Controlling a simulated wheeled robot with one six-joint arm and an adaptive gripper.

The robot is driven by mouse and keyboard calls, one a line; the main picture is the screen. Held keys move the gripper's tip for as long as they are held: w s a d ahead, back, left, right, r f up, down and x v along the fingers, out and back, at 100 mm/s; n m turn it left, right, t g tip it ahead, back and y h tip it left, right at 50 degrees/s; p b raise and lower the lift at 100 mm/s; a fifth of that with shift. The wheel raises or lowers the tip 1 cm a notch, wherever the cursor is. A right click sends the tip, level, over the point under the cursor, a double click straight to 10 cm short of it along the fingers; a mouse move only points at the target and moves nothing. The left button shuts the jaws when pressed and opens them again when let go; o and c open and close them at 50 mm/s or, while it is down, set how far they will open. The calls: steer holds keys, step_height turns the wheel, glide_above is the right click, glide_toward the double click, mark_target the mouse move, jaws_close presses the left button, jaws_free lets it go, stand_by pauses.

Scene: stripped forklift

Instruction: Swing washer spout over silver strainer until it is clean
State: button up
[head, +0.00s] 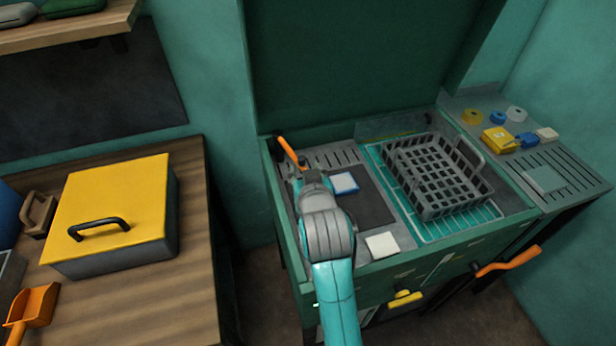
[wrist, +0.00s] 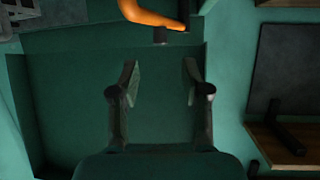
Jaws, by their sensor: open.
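The washer (head: 375,286) is a green cabinet with its lid raised. An orange bar (head: 288,150), seemingly the spout or its handle, rises at the left inside corner of the washer. In the wrist view the orange bar (wrist: 155,14) is at the top edge, on a short dark post, beyond my fingertips. My gripper (wrist: 162,80) is open with nothing between its fingers. In the head view it is just below the orange bar, and my arm partly hides that corner. I cannot make out a silver strainer; a dark grey basket (head: 440,213) sits at the washer's right.
The basket stands on a teal rack (head: 430,233). A blue-and-white block (head: 344,183) and a pale block (head: 381,246) lie near my arm. The right side shelf (head: 570,165) holds several small items. A wooden table (head: 150,300) with a yellow-lidded box (head: 115,200) stands left.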

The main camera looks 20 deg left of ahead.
steer(key=shift+v, duration=1.5)
